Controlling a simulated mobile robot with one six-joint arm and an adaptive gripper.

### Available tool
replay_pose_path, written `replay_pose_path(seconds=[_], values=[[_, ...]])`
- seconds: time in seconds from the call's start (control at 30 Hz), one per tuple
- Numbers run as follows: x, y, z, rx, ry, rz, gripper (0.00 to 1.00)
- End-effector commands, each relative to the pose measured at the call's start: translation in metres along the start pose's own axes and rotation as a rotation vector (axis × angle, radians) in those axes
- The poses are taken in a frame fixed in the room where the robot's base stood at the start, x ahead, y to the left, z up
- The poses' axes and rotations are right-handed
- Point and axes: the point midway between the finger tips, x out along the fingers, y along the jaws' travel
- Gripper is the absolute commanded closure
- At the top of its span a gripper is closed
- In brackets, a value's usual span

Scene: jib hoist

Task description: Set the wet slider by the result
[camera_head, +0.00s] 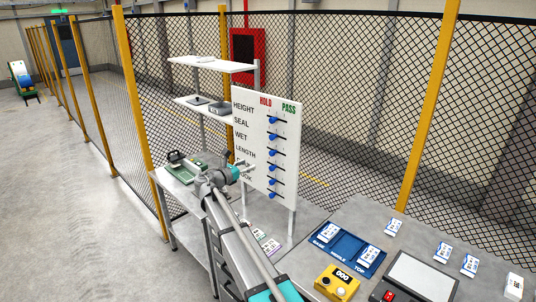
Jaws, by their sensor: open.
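Each row has a dark slot with a blue knob. The wet slider (272,153) is the third knob from the top, roughly in line with the others; its exact setting is too small to tell. My gripper (247,168) is open in front of the board's lower left, near the LENGTH label, left of and below the wet slider. It hides part of the lower labels. I cannot tell whether it touches the board.
Shelves (212,64) and a bench stand left of the board. Mesh fencing runs behind.

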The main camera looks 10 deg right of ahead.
Motion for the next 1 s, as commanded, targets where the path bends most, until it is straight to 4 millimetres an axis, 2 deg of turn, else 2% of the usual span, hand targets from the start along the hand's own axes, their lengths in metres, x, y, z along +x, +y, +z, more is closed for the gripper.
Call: replay_pose_path(seconds=[0.17,0.37,1.0], values=[[0.003,0.0,0.0,0.001,0.001,-0.001,0.31],[0.016,0.0,0.0,0.002,0.001,-0.002,0.31],[0.108,-0.001,-0.001,0.002,0.002,-0.004,0.31]])
